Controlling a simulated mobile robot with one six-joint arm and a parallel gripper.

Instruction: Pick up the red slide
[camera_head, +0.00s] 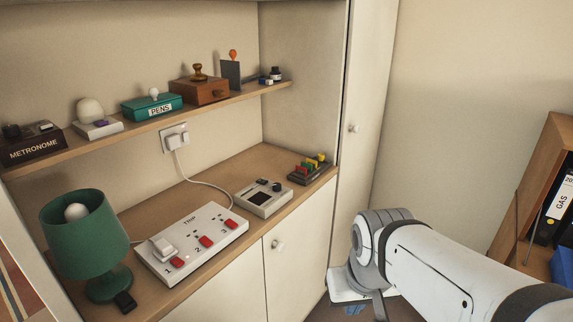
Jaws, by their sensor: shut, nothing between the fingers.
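A small dark rack (299,179) stands at the right end of the lower wooden counter. It holds several small coloured pieces, among them red, yellow and green ones. My gripper (355,308) hangs at the bottom of the view, to the right of and below the counter's front edge. It is shut and empty, well apart from the rack. Its fingertips are mostly hidden by the wrist and the picture's lower edge.
A grey device (264,199), a white switch box (192,241) with red switches and a green lamp (85,240) stand on the counter. A shelf (215,103) with several items hangs above. A tall cabinet door (365,100) adjoins on the right. A bookcase (535,190) stands far right.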

